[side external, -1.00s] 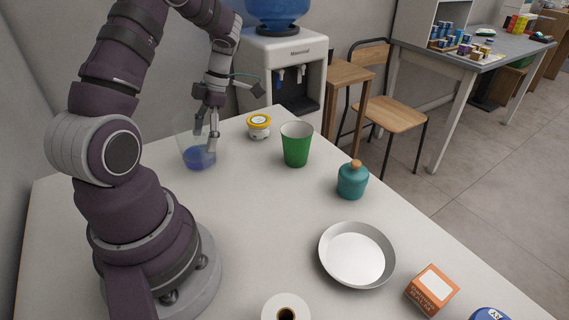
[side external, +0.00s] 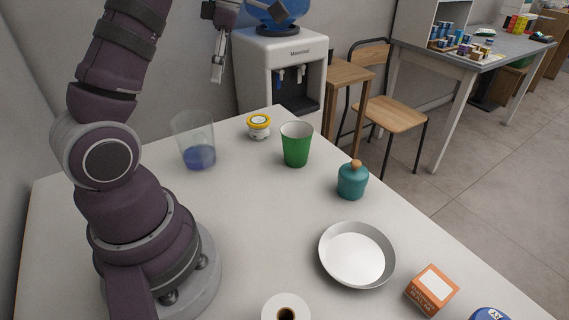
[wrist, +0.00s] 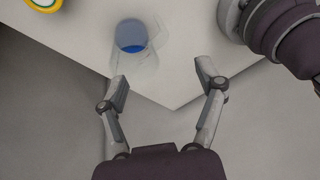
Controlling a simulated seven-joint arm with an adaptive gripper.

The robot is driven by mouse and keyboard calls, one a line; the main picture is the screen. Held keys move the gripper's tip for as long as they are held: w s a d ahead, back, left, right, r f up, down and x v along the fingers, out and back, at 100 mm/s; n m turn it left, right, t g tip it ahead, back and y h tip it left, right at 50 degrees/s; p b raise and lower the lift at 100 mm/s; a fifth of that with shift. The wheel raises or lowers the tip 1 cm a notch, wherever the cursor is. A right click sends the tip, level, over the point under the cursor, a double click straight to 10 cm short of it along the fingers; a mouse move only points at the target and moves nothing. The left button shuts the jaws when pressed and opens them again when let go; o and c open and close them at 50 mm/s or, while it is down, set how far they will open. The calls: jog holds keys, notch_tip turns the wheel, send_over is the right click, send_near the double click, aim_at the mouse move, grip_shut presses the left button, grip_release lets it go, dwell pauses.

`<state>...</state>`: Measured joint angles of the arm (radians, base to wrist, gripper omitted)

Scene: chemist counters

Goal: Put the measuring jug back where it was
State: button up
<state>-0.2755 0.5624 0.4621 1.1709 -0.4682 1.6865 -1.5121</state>
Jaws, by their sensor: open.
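The measuring jug (side external: 194,138) is a clear, see-through vessel with blue at its bottom. It stands upright on the white table near the back left edge. It also shows in the wrist view (wrist: 132,38), beyond my fingertips. My gripper (side external: 217,74) is raised well above the table, up and to the right of the jug in the side view, and apart from it. In the wrist view my gripper (wrist: 162,84) has its two fingers spread, with nothing between them.
A yellow-lidded jar (side external: 259,127) and a green cup (side external: 296,145) stand right of the jug. A teal bottle (side external: 352,182), a grey dish (side external: 357,254), an orange box (side external: 432,289) and a white roll (side external: 286,308) are nearer the front. The table's middle is clear.

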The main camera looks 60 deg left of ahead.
jog(key=s+d+m+t, duration=0.1)
jog(key=d+m+t, duration=0.3)
jog(key=d+m, duration=0.4)
jog(key=s+d+m+t, duration=0.1)
jog(key=d+m+t, duration=0.3)
jog(key=m, duration=1.8)
jog(key=d, duration=0.5)
jog(key=shift+s+d+m+t, duration=0.3)
jog(key=shift+s+m+t, duration=0.05)
jog(key=shift+m+t, duration=0.05)
